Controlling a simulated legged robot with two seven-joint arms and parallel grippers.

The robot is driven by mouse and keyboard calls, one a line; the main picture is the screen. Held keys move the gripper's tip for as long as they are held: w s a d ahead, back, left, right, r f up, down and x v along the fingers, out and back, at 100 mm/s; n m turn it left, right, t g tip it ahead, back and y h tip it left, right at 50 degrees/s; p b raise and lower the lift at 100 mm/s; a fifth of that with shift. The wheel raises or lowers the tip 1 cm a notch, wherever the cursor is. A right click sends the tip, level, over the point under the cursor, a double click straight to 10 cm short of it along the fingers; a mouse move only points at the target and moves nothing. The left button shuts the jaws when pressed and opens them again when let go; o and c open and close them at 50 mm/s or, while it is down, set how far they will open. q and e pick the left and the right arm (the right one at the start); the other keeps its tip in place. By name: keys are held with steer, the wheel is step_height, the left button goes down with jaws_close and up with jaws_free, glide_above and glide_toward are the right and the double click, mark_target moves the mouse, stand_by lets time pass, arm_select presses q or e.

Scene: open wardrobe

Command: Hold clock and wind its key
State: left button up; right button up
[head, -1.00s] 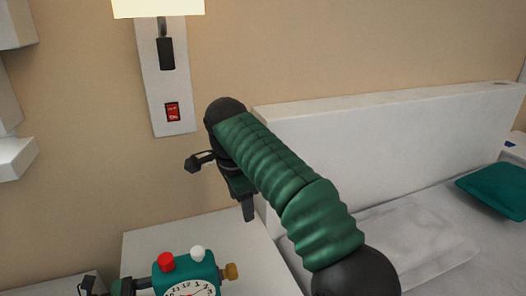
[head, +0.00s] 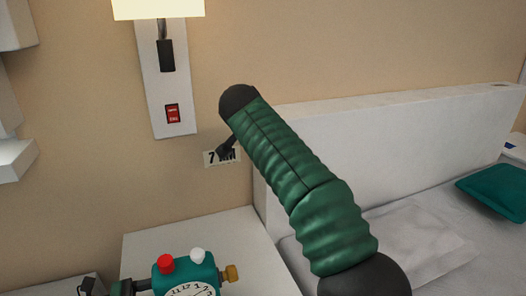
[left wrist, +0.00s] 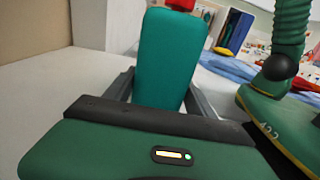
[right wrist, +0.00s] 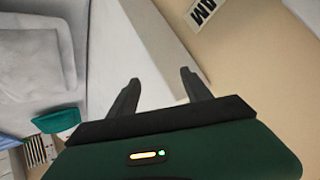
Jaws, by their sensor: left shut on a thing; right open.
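The teal clock (head: 186,270) with a red and a white knob on top is at the bottom of the head view, its dial facing me and partly cut off. A brass key (head: 231,273) sticks out of its right side. My left gripper (head: 143,284) is shut on the clock from the left; in the left wrist view the teal clock body (left wrist: 165,60) sits between its fingers. My right gripper (right wrist: 157,88) is open and empty in the right wrist view, with both fingers apart.
A white nightstand top (head: 200,240) lies below, mostly bare. The bed's white headboard (head: 420,125) is to the right, with a teal cushion (head: 495,187).

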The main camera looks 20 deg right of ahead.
steer(key=c, duration=0.5)
steer(key=shift+s+a+f, duration=0.1)
steer(key=shift+s+a, duration=0.05)
steer(key=shift+c, duration=0.4)
steer(key=n+g+y, duration=0.4)
steer(key=n+y, duration=0.1)
steer(key=n, duration=0.5)
glide_toward(231, 269)
steer(key=shift+n, duration=0.4)
steer(key=x, duration=0.8)
steer(key=shift+f, duration=0.3)
steer(key=shift+c, duration=0.4)
jaws_close()
